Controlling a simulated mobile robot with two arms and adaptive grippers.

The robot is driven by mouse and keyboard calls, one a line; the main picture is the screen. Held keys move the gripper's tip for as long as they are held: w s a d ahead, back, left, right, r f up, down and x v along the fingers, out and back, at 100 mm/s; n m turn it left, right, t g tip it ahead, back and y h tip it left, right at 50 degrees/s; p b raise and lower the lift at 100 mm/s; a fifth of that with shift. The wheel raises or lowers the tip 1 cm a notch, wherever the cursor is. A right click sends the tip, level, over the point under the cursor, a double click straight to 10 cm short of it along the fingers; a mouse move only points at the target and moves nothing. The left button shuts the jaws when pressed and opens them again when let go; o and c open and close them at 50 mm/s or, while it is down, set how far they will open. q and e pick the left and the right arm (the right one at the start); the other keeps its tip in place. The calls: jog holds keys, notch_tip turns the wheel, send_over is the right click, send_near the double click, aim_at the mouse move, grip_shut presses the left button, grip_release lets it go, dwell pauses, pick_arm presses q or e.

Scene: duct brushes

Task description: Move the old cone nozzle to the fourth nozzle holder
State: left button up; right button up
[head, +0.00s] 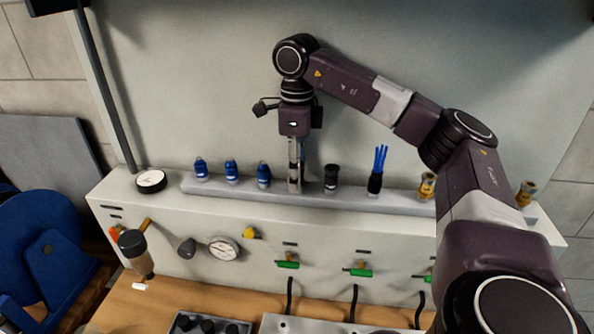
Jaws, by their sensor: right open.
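A long grey rail (355,201) runs along the ledge and carries a row of small items. Three blue nozzle-like pieces with pale bands (231,171) stand upright at its left end. My right gripper (295,184) points straight down over the rail, just right of the third blue piece (263,175). Its jaws are open, and the fingertips reach close to the rail. Whether anything stands between the fingers is too small to tell. A black piece (331,179) stands just right of the gripper. I cannot tell which piece is the old cone nozzle. My left gripper is out of view.
A black holder with blue bristles (376,178) and a brass-coloured piece (427,187) stand farther right. Green-handled valves (287,264) project from the front panel. A wall (200,90) rises behind the rail.

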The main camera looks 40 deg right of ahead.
jog(key=shift+r, duration=6)
